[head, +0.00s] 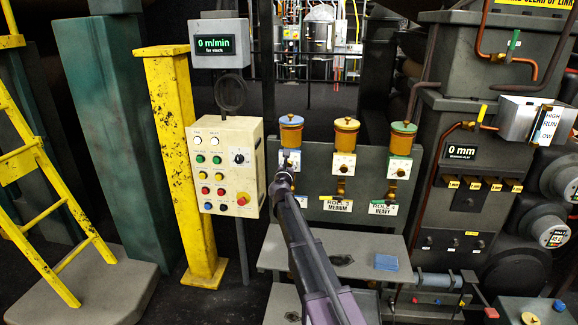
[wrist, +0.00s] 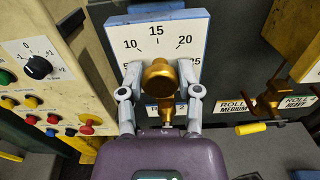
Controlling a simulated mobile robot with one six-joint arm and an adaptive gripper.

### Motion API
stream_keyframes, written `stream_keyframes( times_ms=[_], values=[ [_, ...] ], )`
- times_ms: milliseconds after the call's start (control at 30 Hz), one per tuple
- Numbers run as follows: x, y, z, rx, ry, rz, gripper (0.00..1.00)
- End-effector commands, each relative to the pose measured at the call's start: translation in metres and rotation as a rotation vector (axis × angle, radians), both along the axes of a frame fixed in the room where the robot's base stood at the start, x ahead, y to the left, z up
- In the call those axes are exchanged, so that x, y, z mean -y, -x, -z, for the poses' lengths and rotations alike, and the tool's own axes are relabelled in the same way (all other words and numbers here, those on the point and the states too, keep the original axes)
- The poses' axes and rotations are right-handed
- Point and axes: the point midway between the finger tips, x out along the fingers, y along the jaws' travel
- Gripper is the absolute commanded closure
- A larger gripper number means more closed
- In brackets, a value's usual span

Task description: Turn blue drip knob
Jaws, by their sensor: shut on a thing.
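The blue-lidded drip pot (head: 291,130) hangs at the left of a row of three on a grey panel. Its white dial plate (wrist: 154,34) has blue edges and shows numbers around 10, 15 and 20. The round brass knob (wrist: 158,78) stands out from the middle of the plate. My gripper (wrist: 160,72) has one finger on each side of the knob and is shut on it. In the head view my gripper (head: 287,166) covers most of this knob and the lower dial.
A yellow-lidded pot (head: 346,131) and a green-lidded pot (head: 402,137) stand to the right. A cream control box (head: 224,165) with buttons is close on the left. A grey shelf (head: 365,252) below holds a blue pad (head: 386,262).

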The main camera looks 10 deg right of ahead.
Motion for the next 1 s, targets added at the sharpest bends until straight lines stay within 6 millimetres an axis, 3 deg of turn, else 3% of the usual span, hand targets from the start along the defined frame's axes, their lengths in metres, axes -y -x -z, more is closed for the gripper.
stream_keyframes(
  times_ms=[367, 1000],
  values=[
    [0.0012, -0.001, -0.0002, 0.064, -0.197, 0.0, 1.0],
    [0.003, -0.001, 0.0008, 0.248, -0.765, 0.0, 1.0]
  ],
)
